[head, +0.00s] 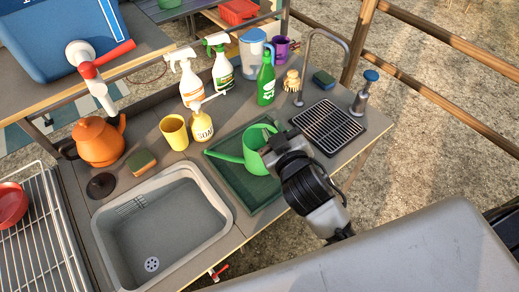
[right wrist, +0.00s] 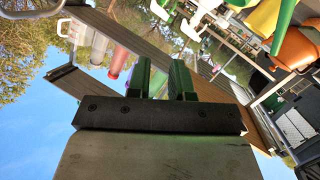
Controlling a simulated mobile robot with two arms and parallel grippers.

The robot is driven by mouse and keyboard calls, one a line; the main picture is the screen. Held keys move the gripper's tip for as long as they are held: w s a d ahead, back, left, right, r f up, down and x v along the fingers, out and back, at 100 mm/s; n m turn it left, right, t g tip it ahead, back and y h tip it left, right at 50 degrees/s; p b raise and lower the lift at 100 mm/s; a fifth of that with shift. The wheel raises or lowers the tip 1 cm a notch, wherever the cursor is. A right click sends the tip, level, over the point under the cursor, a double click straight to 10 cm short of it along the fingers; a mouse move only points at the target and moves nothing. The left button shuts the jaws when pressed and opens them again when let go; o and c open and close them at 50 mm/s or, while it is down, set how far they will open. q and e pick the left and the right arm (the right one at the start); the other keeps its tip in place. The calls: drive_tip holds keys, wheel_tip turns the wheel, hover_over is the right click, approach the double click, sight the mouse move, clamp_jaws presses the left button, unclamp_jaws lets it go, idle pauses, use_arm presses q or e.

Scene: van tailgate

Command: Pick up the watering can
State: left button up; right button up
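The green watering can (head: 254,152) stands on a dark green tray (head: 262,188), its spout pointing left in the head view. My right gripper (head: 272,146) is at the can's right side, very close to it and partly covering it. The handle is hidden or cannot be made out there. In the right wrist view the two fingers of the right gripper (right wrist: 167,82) stand apart with a gap between them, and I see nothing held in the gap. Contact with the can cannot be told. My left gripper is not in view.
A grey sink basin (head: 165,225) lies front left. A yellow cup (head: 174,132), a soap bottle (head: 201,125) and a green bottle (head: 266,80) stand behind the can. A black drain rack (head: 328,127) lies to the right. An orange kettle (head: 98,142) is at left.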

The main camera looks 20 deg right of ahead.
drive_tip(key=w+a+r+n+t+y, duration=0.2)
drive_tip(key=a+r+n+t+y, duration=0.1)
drive_tip(key=a+r+n+y, duration=0.85)
drive_tip(key=s+a+r+n+g+y, duration=0.1)
drive_tip(key=s+a+n+g+y, duration=0.1)
drive_tip(key=a+n+g+y, duration=0.7)
drive_tip(key=n+g+h, duration=1)
drive_tip(key=n+h, duration=0.4)
drive_tip(key=h, duration=0.6)
hover_over(247, 151)
wheel_tip(247, 151, down, 14)
drive_tip(key=shift+h, duration=0.35)
drive_tip(key=f+p, duration=0.1)
drive_tip(key=f, duration=0.2)
drive_tip(key=f+p, duration=0.1)
drive_tip(key=f, duration=0.2)
drive_tip(key=f+p, duration=0.2)
drive_tip(key=f, duration=0.2)
drive_tip(key=shift+w, duration=0.35)
drive_tip(key=shift+f, duration=0.4)
